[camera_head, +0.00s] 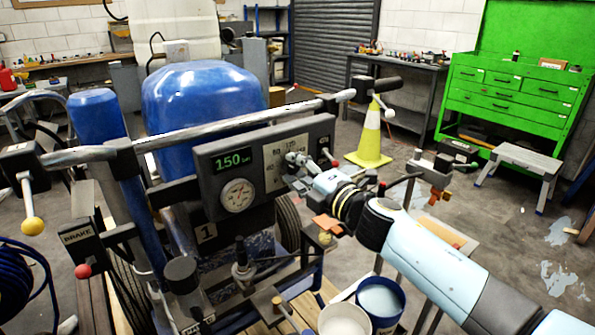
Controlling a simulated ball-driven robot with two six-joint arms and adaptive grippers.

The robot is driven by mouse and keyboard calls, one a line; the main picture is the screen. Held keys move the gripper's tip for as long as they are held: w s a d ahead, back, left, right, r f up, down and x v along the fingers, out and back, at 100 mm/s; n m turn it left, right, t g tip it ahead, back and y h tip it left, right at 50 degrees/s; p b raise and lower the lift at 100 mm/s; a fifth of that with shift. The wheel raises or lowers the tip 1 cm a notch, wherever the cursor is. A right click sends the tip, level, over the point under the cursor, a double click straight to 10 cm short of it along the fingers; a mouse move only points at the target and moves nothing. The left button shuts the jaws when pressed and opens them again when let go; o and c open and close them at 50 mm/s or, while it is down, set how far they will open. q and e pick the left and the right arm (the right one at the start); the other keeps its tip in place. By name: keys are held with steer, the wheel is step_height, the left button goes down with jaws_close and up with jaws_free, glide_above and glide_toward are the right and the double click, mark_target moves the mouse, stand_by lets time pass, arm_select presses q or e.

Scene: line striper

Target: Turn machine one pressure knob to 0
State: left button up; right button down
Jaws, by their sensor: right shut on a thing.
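Machine one, with a blue tank (203,95) and a plate marked 1 (206,232), stands at the left and centre. Its grey control panel (320,128) has a green display (232,160) reading 150 and a round gauge (238,196). To the right of these is a white numbered scale plate (272,158). My right gripper (293,160) reaches in from the right and is shut at this plate, on the pressure knob. The gripper mostly hides the knob, so its pointer cannot be read. My left gripper is not in view.
A metal handlebar (215,130) runs above the panel. A brake lever with a red ball (83,271) and a yellow-knobbed lever (33,226) are at the left. Buckets (381,300) stand below my right arm. A traffic cone (370,140) and green tool cabinet (508,100) stand behind.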

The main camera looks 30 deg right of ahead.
steer(key=n, duration=0.4)
steer(key=shift+f+n+b, duration=0.15)
steer(key=shift+n+b, duration=0.15)
steer(key=n, duration=0.3)
steer(key=shift+s+n+b, duration=0.1)
steer(key=shift+n+b, duration=0.2)
steer(key=shift+n, duration=0.1)
steer(key=n, duration=0.4)
steer(key=shift+b, duration=0.35)
steer(key=shift+n, duration=2.1)
steer(key=shift+b, duration=0.3)
steer(key=c, duration=1.2)
jaws_free()
steer(key=shift+o, duration=1.3)
